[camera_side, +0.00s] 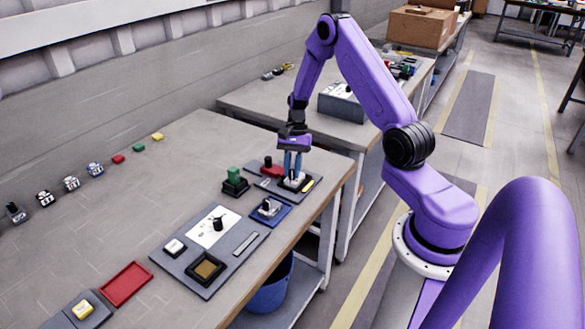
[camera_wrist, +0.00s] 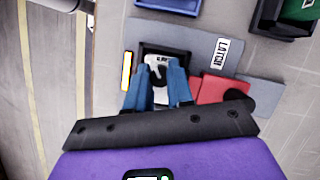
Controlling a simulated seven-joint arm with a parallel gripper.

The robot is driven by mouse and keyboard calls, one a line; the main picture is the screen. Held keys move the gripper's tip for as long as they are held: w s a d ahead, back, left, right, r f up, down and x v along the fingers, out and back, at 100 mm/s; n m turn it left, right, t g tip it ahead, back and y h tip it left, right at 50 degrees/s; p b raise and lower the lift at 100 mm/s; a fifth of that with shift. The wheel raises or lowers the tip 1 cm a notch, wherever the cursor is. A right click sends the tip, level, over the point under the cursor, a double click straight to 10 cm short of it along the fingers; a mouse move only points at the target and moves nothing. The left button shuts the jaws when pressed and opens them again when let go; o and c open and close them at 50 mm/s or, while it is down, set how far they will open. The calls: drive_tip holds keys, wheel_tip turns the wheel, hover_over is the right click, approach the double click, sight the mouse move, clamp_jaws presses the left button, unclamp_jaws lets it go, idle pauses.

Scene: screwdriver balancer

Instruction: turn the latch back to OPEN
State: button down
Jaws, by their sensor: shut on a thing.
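The latch (camera_wrist: 157,66) is a pale plate with a black hooked mark or knob, set in a dark frame on a grey board labelled LATCH (camera_wrist: 225,52). In the side view the latch (camera_side: 297,183) sits near the table's right edge. My gripper (camera_side: 292,172) points straight down onto it. In the wrist view the blue fingers of my gripper (camera_wrist: 157,84) stand on both sides of the latch's middle and are shut on its knob. The fingers hide part of the knob, and I cannot read its setting.
A yellow bar (camera_wrist: 127,70) lies beside the latch. A red block (camera_wrist: 222,88) with a black knob is on the other side. A blue tray (camera_side: 268,213) and a green block in a dark holder (camera_side: 235,180) stand close by.

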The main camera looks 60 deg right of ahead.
drive_tip(key=shift+w+n+g+h, duration=0.1)
drive_tip(key=shift+n+g+h, duration=0.25)
drive_tip(key=shift+n, duration=0.9)
drive_tip(key=shift+n+g+h, duration=0.25)
drive_tip(key=shift+n+g, duration=0.2)
drive_tip(key=shift+n, duration=0.8)
drive_tip(key=shift+a+n+g+h, duration=0.1)
drive_tip(key=shift+n+g+h, duration=0.25)
drive_tip(key=shift+n, duration=1)
drive_tip(key=shift+n+g+h, duration=0.25)
drive_tip(key=shift+n+h, duration=0.2)
drive_tip(key=shift+n, duration=0.9)
idle(2.8)
